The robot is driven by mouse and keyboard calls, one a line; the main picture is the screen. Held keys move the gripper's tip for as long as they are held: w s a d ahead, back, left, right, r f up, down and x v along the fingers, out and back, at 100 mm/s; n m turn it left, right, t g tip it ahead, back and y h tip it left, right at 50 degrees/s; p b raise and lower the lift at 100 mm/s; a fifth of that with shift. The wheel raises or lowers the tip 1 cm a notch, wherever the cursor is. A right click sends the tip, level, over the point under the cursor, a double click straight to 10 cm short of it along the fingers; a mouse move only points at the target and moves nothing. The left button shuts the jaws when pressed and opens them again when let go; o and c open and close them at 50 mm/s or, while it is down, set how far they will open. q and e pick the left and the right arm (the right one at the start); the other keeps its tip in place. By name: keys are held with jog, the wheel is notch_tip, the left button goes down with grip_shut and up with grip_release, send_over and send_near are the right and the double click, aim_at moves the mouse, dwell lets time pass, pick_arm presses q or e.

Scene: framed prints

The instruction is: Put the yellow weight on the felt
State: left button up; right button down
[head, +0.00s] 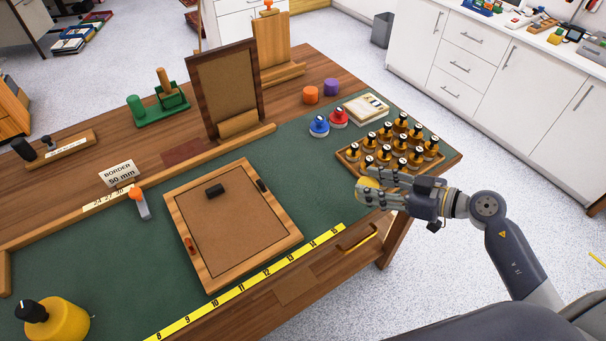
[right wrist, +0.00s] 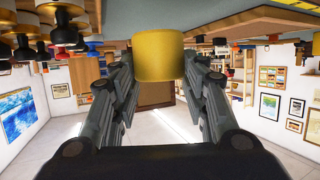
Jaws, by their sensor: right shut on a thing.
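My right gripper (head: 368,187) is shut on the yellow weight (head: 367,183), a plain yellow cylinder. It is near the left front corner of the wooden rack; I cannot tell whether it is clear of the table. In the right wrist view the yellow weight (right wrist: 160,55) sits between the two fingers of the right gripper (right wrist: 160,75). The dark green surface (head: 120,225) covers much of the table and looks like felt. A large yellow piece with a black knob (head: 60,322) stands at the lower left. My left gripper is not in view.
A wooden rack (head: 347,160) holds several brass pieces with black knobs. Blue (head: 318,127) and red (head: 338,119) knobbed pieces and orange (head: 310,95) and purple (head: 331,87) cylinders stand behind. A wooden frame (head: 207,276) lies mid-table; a yellow ruler (head: 250,283) runs along the front edge.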

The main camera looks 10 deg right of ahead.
jog(key=w+a, duration=0.3)
jog(key=w+a+p, duration=0.1)
jog(key=w+a, duration=0.5)
jog(key=w, duration=0.1)
jog(key=shift+w+f+p, duration=0.1)
jog(key=shift+f+p, duration=0.3)
jog(key=shift+w+a+f, duration=0.1)
jog(key=shift+w+a, duration=0.15)
jog(key=shift+w+a+f, duration=0.1)
jog(key=shift+w, duration=0.05)
jog(key=shift+f, duration=1.7)
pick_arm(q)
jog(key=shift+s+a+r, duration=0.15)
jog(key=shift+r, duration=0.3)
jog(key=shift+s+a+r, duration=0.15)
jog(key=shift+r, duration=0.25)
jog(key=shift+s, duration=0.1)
pick_arm(e)
jog(key=c, duration=0.9)
grip_release()
jog(key=shift+f, duration=0.2)
jog(key=shift+c, duration=0.2)
